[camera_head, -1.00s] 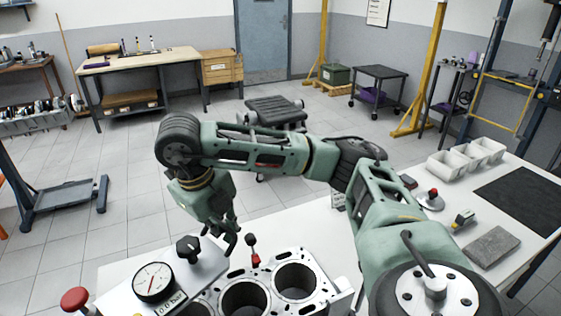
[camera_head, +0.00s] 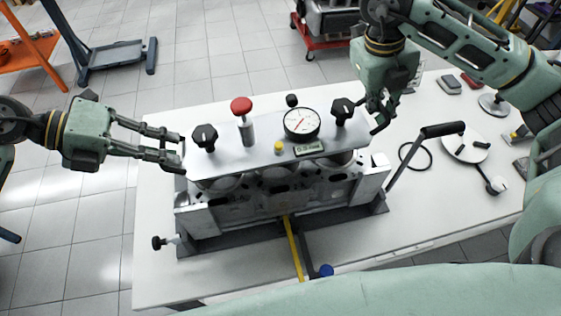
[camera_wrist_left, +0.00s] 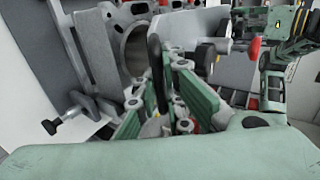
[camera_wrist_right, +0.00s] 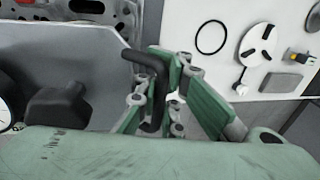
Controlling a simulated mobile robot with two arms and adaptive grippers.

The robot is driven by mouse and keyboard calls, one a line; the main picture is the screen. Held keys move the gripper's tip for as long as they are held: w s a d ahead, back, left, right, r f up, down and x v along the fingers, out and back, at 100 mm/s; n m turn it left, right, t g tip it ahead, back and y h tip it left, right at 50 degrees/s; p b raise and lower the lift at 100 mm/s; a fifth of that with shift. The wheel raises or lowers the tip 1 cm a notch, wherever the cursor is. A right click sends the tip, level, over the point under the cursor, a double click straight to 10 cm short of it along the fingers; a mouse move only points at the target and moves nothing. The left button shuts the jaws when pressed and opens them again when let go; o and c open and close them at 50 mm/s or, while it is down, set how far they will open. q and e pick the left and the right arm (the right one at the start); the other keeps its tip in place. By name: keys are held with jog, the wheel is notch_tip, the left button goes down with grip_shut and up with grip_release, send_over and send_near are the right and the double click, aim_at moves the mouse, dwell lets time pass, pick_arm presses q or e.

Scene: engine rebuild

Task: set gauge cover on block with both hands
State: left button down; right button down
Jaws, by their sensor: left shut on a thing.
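The gauge cover (camera_head: 262,152) is a pale plate with a round dial, a small readout, a red-topped post and black knobs. It lies along the rear of the grey engine block (camera_head: 285,193), whose bores show in front of its near edge. Any gap beneath it is hard to judge. My left gripper (camera_head: 180,157) is shut on the black handle (camera_wrist_left: 155,75) at the cover's left end. My right gripper (camera_head: 378,118) is at the right end, its fingers around another black handle (camera_wrist_right: 152,82); whether they are closed on it is unclear.
The block stands on a dark fixture on the white table (camera_head: 160,272). A black-gripped lever (camera_head: 440,130) rises at its right, and a clamp knob (camera_head: 160,242) sticks out at left. A black ring (camera_head: 415,156) and a white disc tool (camera_head: 466,147) lie to the right.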

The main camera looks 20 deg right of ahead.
pick_arm(q)
jog(key=shift+s+d+f, duration=0.1)
jog(key=shift+d+f, duration=0.1)
jog(key=shift+f, duration=0.05)
pick_arm(e)
jog(key=shift+a+f, duration=0.35)
jog(key=shift+f, duration=0.05)
